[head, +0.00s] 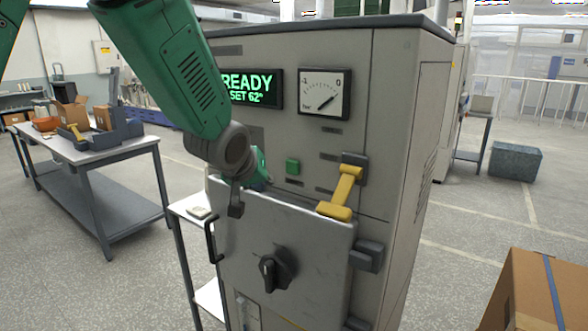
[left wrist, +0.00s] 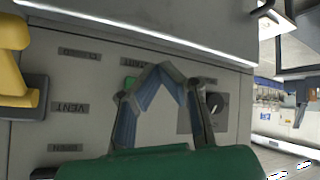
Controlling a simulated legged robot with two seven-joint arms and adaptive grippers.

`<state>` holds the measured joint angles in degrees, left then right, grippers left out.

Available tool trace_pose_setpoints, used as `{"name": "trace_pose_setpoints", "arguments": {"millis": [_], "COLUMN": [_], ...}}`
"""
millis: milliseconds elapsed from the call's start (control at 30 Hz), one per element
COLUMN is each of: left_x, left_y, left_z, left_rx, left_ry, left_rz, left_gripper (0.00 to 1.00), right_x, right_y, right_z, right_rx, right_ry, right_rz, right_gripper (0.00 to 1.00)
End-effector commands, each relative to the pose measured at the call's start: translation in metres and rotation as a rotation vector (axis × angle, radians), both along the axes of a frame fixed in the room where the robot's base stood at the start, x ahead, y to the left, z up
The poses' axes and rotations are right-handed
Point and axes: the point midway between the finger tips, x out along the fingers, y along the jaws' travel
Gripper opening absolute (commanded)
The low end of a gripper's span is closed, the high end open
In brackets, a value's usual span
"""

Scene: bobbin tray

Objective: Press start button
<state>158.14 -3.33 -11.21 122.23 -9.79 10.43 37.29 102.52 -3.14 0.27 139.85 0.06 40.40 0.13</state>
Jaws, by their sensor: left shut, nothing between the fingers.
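A square green button (head: 292,166) sits on the grey front panel of the machine (head: 390,110), under the gauge and left of the yellow lever. In the left wrist view, which shows the panel upside down, a green patch of the button (left wrist: 130,82) shows beside my fingers, partly covered by one. My left gripper (head: 262,178) is near the panel, just left of the button in the head view; its fingertips are hard to make out there. In the left wrist view the gripper (left wrist: 160,70) has its fingertips together and empty. Contact with the button cannot be told. My right gripper is not in view.
A yellow lever (head: 345,188) stands right of the button. The open-edged metal door (head: 310,235) with a black knob (head: 277,269) is below. The display (head: 250,89) reads READY, SET 62°. A dark panel knob (left wrist: 215,102) is near my fingers. A cardboard box (head: 530,290) stands at lower right.

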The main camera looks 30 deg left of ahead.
Motion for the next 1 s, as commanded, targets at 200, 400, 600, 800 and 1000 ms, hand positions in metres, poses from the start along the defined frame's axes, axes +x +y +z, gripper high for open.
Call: {"name": "trace_pose_setpoints", "arguments": {"millis": [200,400,600,800,1000], "left_x": [0.026,0.054,0.074,0.082,0.082], "left_y": [-0.002,-0.004,-0.006,-0.006,-0.007], "left_z": [-0.001,0.000,0.001,0.001,0.000], "left_rx": [0.000,0.000,0.000,0.000,0.000], "left_ry": [0.000,0.000,0.000,-0.001,0.000], "left_rz": [-0.001,-0.001,0.000,0.000,0.000], "left_gripper": [0.00,0.00,0.00,0.00,0.00], "right_x": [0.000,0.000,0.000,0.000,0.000], "right_y": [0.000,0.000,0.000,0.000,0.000], "right_z": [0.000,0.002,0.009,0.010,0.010], "right_rx": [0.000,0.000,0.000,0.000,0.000], "right_ry": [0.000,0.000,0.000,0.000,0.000], "right_rz": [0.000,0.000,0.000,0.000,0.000], "right_gripper": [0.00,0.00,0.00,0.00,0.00]}}
